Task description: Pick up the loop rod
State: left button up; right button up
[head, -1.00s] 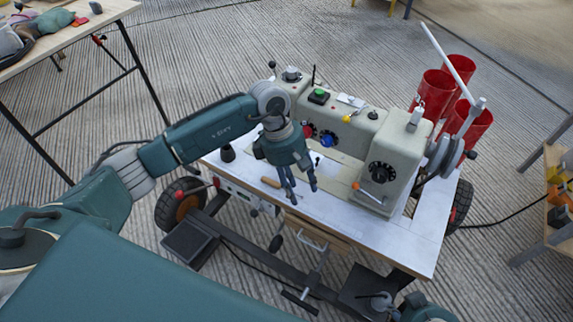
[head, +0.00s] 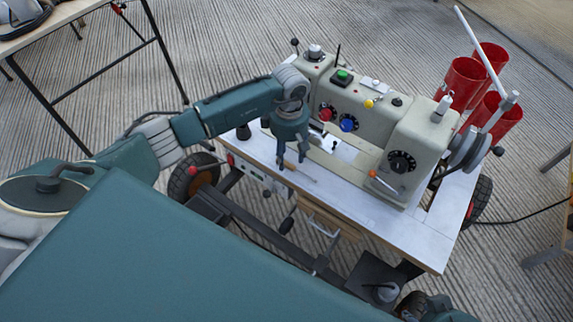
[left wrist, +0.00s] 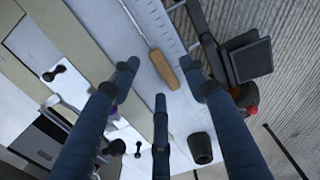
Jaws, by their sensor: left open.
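The loop rod, a thin metal rod with a wooden handle, lies on the white tabletop of the sewing machine cart. In the left wrist view its handle (left wrist: 164,69) shows between my fingertips, with the thin rod running to the upper left. In the head view the rod (head: 306,176) shows just right of my fingers, its handle partly hidden by them. My left gripper (head: 291,162) is open and points down over the handle; its three fingers also show in the left wrist view (left wrist: 160,78). I cannot tell whether they touch the handle. My right gripper is not in view.
The beige sewing machine (head: 368,125) stands just behind the rod. Red cups (head: 495,113) stand at the cart's far right. A small black cup (left wrist: 200,148) stands near the gripper. The white tabletop (head: 420,228) is clear at the front right.

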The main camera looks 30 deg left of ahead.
pick_arm(q)
notch_tip(320, 180, down, 2)
jog(key=shift+f, duration=0.15)
jog(key=c, duration=1.1)
jog(key=shift+o, duration=0.2)
